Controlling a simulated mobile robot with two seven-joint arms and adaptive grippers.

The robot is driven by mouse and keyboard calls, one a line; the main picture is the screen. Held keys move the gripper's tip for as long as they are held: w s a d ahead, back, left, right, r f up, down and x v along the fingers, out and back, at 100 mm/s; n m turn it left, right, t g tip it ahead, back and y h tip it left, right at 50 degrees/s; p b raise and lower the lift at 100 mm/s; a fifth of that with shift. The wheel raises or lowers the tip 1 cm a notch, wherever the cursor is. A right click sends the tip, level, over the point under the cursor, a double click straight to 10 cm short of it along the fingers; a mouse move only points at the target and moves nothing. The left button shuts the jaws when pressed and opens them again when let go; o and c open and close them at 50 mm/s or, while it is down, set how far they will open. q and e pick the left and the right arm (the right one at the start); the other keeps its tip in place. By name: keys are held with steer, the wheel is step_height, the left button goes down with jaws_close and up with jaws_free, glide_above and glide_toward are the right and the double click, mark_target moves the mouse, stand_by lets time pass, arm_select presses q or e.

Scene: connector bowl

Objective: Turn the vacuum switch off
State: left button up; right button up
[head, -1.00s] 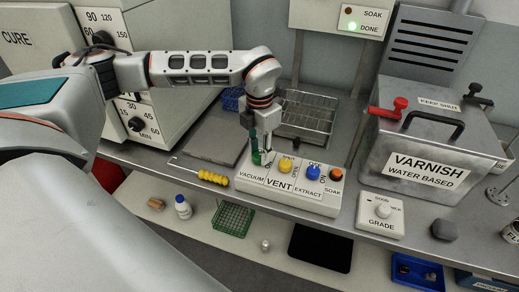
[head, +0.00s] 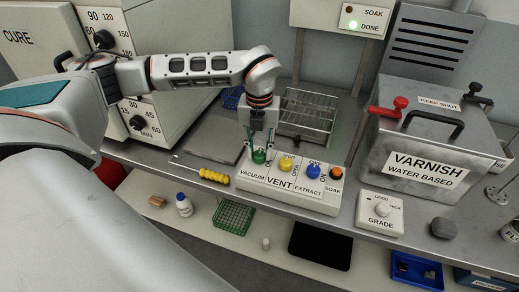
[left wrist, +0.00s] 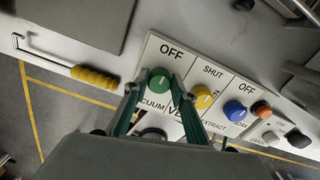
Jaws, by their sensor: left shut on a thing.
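The vacuum switch is a green knob (head: 259,157) at the left end of a white control panel (head: 285,194) on the bench. It also shows in the left wrist view (left wrist: 158,82), with "OFF" printed above it and the "VACUUM" label below. My left gripper (head: 259,150) is down over the panel, its green fingers shut on the green knob, one on each side. In the left wrist view the fingers (left wrist: 154,88) reach up from below to the knob. A pale mark shows on the knob, but its exact direction is hard to tell. My right gripper is out of view.
Beside the green knob are a yellow knob (head: 286,164), a blue knob (head: 313,172) and an orange button (head: 336,173). A yellow-handled hook (head: 214,176) lies left of the panel. A wire basket (head: 307,112) stands behind, and a varnish tank (head: 432,150) at right.

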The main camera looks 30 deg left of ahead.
mark_target(259, 153)
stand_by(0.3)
arm_select(q)
steer(key=o, duration=1.1)
step_height(259, 153, up, 12)
stand_by(0.6)
